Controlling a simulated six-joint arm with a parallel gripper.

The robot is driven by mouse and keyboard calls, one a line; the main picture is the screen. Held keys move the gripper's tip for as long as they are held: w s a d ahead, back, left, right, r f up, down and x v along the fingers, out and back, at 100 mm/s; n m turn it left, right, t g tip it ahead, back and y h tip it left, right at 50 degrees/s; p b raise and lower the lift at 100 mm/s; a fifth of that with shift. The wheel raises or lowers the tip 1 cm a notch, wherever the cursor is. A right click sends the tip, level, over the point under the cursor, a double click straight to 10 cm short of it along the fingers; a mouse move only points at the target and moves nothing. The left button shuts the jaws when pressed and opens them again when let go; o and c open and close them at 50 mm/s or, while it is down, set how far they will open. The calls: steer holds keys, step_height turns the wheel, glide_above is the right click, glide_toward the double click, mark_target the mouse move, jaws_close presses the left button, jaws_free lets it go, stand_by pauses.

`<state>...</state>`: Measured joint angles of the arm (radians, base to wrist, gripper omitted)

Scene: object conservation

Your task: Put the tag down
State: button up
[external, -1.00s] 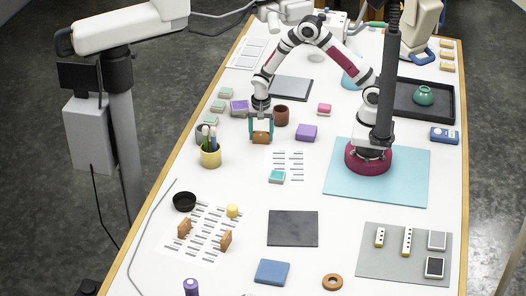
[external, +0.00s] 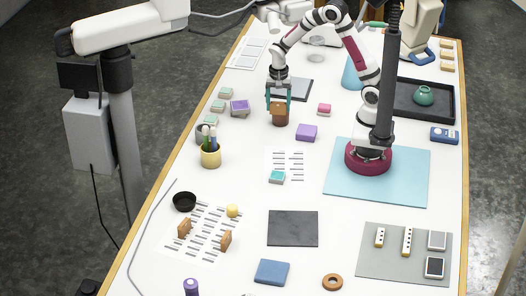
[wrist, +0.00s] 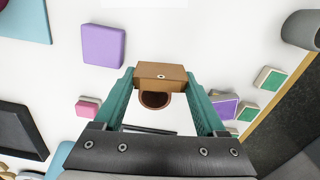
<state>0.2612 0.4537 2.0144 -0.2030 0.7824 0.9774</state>
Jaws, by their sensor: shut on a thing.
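The tag, a small brown block with a small hole (wrist: 162,75), is held between the teal fingertips of my gripper (wrist: 160,88). In the external view the tag (external: 278,108) shows between the fingers of my gripper (external: 279,102), just above or in front of a dark brown cup (external: 281,119). In the wrist view the open mouth of the cup (wrist: 155,100) shows beyond the tag. I cannot tell whether the tag touches the cup.
A purple block (external: 306,132) and a pink block (external: 324,109) lie right of the cup. A grey-purple box (external: 240,107) and green blocks (external: 218,106) lie left. A dark grey plate (external: 300,88) lies behind. A printed sheet (external: 290,160) lies in front.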

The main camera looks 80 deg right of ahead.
step_height(320, 180, up, 2)
steer(key=s+d, duration=0.2)
steer(key=d, duration=0.1)
steer(key=w+a+n, duration=0.2)
steer(key=a+n, duration=0.7)
steer(key=a, duration=1.1)
steer(key=n, duration=0.8)
glide_above(288, 220)
steer(key=f, duration=0.5)
steer(key=shift+d+f, duration=0.25)
steer(key=shift+d, duration=0.05)
steer(key=f, duration=0.4)
steer(key=shift+a, duration=0.25)
steer(key=shift+f, duration=0.15)
steer(key=shift+f, duration=0.1)
